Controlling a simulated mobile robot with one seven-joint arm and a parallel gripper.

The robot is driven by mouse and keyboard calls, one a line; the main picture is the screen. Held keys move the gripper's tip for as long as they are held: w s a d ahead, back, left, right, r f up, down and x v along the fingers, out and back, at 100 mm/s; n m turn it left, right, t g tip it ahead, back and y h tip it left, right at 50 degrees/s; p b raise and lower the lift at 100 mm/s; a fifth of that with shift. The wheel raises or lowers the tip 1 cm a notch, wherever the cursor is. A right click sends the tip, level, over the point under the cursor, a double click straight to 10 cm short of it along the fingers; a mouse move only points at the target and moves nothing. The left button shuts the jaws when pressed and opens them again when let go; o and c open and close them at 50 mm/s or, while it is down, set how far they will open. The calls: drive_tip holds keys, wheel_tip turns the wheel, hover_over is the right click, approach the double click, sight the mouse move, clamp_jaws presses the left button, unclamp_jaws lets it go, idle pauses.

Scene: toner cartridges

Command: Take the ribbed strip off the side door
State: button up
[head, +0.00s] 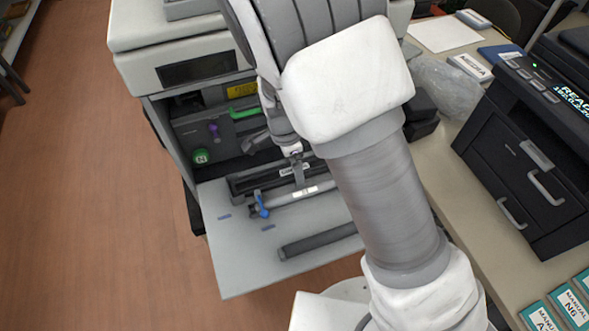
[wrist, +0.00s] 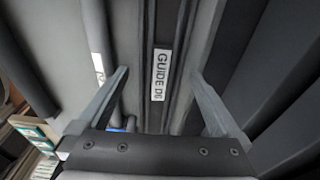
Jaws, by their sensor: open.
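The side door (head: 222,255) of the printer is folded down flat like a shelf. A long dark strip (head: 248,184) with lengthwise ridges lies along its inner edge. In the wrist view the strip (wrist: 171,112) runs up the middle and bears a white label reading "GUIDE D6" (wrist: 161,75). My gripper (head: 298,178) is over the strip, near its label. In the wrist view my gripper (wrist: 160,74) is open, one finger on each side of the strip. I cannot tell whether the fingers touch it. My arm hides the strip's right end in the head view.
A grey rod with a blue lever (head: 262,205) lies beside the strip on the door. A dark roller (head: 318,241) lies nearer the outer edge. The open printer bay (head: 205,130) with a green knob (head: 200,157) is behind. A black device (head: 525,150) stands on the right table.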

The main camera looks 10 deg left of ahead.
drive_tip(key=c, duration=1.5)
drive_tip(key=shift+r, duration=0.1)
drive_tip(key=shift+s+d+r, duration=0.1)
drive_tip(key=shift+s+r, duration=0.1)
drive_tip(key=shift+r, duration=0.15)
wheel_tip(320, 180, up, 6)
drive_tip(key=s+d, duration=0.3)
drive_tip(key=s, duration=0.2)
drive_tip(key=s+d, duration=0.3)
drive_tip(key=s, duration=0.1)
drive_tip(key=s+d, duration=0.3)
drive_tip(key=s, duration=0.2)
drive_tip(key=shift+s, duration=0.35)
drive_tip(key=shift+a+f+b, duration=0.2)
drive_tip(key=shift+f+b, duration=0.05)
drive_tip(key=shift+b, duration=0.55)
drive_tip(key=shift+s+d+b, duration=0.1)
drive_tip(key=shift+s+b, duration=0.3)
drive_tip(key=shift+b, duration=0.85)
drive_tip(key=b, duration=0.1)
drive_tip(key=s+d+b, duration=0.1)
drive_tip(key=b, duration=0.1)
drive_tip(key=shift+d+r+b, duration=0.2)
drive_tip(key=shift+r+b, duration=0.05)
drive_tip(key=shift+b, duration=0.05)
